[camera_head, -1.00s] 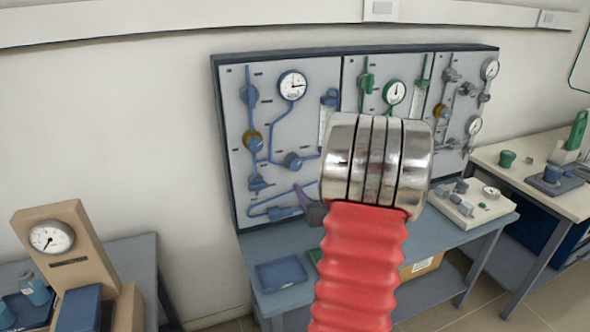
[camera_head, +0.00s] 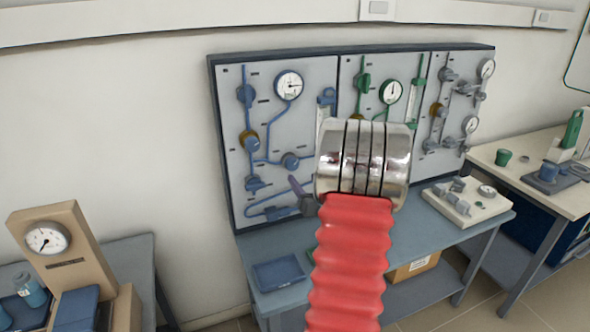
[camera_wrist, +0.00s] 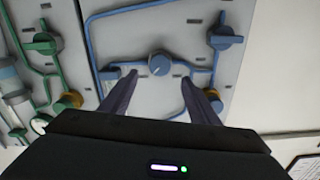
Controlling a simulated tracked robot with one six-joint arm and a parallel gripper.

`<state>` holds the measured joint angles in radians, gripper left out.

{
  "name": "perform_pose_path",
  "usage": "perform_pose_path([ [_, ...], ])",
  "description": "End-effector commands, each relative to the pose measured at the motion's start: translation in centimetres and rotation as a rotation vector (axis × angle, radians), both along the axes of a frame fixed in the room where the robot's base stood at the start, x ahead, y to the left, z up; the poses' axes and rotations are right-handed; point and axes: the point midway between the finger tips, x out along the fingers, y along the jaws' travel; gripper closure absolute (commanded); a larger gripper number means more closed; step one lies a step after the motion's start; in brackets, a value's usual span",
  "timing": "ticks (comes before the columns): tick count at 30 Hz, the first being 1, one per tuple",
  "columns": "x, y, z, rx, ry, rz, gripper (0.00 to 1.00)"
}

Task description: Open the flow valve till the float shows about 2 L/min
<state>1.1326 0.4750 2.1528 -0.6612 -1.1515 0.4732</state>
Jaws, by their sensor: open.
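A round blue valve knob (camera_wrist: 159,64) with a white mark sits on a blue pipe, between my two dark fingertips in the wrist view. My gripper (camera_wrist: 159,82) is open, with a finger to each side of the knob; I cannot tell whether either touches it. In the head view the same knob (camera_head: 291,160) is on the left panel, and one finger of my gripper (camera_head: 298,188) shows below it; the rest is behind my arm. A clear flow tube (camera_head: 322,112) is partly hidden by my arm; its float cannot be read.
The left panel has a round gauge (camera_head: 289,85), a brass-coloured regulator (camera_head: 249,140) and another blue valve (camera_head: 254,183). Green and grey pipework is on the panels to the right.

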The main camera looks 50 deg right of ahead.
Motion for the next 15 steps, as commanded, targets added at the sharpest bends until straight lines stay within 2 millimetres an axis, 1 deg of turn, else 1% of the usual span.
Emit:
perform_pose_path([
  [1,0.8,-0.4,0.0,-0.002,-0.001,0.003,0.45],
  [6,3.1,-1.7,0.0,-0.002,-0.001,0.003,0.45],
  [12,5.6,-3.2,0.0,-0.002,-0.001,0.003,0.45],
  [15,6.6,-3.7,0.0,-0.001,0.000,0.003,0.45],
])
